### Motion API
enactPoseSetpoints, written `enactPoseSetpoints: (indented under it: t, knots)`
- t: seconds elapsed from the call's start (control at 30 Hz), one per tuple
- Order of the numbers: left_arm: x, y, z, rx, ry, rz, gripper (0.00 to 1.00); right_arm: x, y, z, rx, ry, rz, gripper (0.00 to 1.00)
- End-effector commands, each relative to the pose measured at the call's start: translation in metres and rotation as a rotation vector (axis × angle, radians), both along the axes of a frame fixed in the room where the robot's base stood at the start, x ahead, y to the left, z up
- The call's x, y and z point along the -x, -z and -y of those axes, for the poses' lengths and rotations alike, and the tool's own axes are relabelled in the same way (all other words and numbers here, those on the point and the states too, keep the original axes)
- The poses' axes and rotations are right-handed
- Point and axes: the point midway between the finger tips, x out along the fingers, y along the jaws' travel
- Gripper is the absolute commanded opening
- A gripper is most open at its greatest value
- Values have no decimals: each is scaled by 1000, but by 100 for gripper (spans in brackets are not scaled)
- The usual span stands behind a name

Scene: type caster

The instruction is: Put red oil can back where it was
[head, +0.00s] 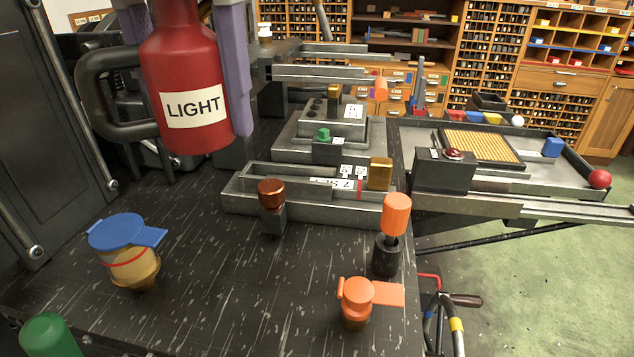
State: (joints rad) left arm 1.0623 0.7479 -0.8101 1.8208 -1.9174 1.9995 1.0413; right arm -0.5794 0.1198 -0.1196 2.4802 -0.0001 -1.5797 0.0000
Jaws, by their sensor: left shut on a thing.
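The red oil can (187,63) has a white label reading LIGHT and a dark handle on its left side. It is upright at the upper left of the head view, apparently held above the dark worktop (200,290). My left gripper (196,70) has purple-grey fingers on both sides of the can and is shut on it. The can's top is cut off by the upper picture edge. My right gripper is not in view.
A blue-lidded jar (130,262), a copper knob (271,196), an orange-topped lever (396,216) and an orange cap (360,293) stand on the worktop. Metal machine blocks (300,205) lie behind. The left-middle worktop is bare.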

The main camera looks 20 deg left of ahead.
Motion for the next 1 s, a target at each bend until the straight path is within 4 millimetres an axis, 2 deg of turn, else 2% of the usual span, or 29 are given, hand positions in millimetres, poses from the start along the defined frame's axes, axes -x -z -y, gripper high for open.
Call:
enactPoseSetpoints:
  t: [0.03, 0.17, 0.27, 0.7, 0.8, 1.0]
  knots:
    - [0, 10, -1, 2, -64, 1, 0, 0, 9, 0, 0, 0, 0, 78]
    - [0, 16, -2, 2, -184, 2, 0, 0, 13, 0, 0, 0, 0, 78]
    - [0, 29, -3, 3, -219, -2, 0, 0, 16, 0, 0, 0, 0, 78]
    - [1, 146, -3, 2, -223, -4, 0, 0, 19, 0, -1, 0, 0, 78]
    - [1, 163, -3, 2, -222, -1, 0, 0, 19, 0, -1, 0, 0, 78]
    - [0, 182, -3, 2, -220, -1, 0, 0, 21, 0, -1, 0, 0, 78]
